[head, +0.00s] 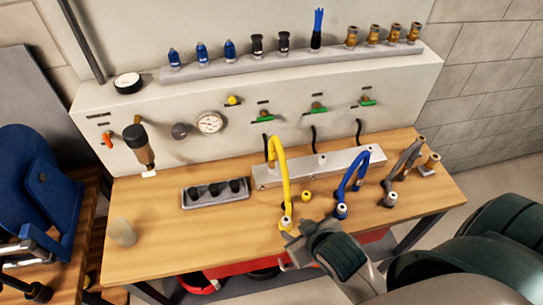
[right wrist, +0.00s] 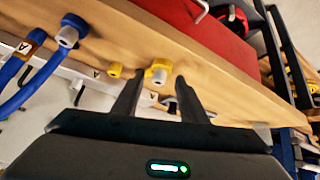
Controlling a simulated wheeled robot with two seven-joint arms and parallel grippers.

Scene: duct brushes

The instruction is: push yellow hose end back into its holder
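The yellow hose (head: 281,165) arches up from the long silver block (head: 325,166) and comes down toward the bench's front edge. Its yellow end (head: 286,222) has a pale tip and hangs near that edge; in the right wrist view this end (right wrist: 159,70) lies between and just beyond my fingertips. My right gripper (head: 292,240) is open, with its two fingers (right wrist: 158,88) on either side of the hose end and no clear contact. A small yellow piece (head: 307,195) sits on the bench beside it. I cannot tell which part is the holder. My left gripper is not in view.
A blue hose (head: 352,178) and a grey hose (head: 402,162) stand to the right. A dark tray (head: 215,193) with black fittings and a clear cup (head: 122,232) are to the left. The wooden bench (head: 165,245) is bare at front left. A red object (head: 232,277) is below.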

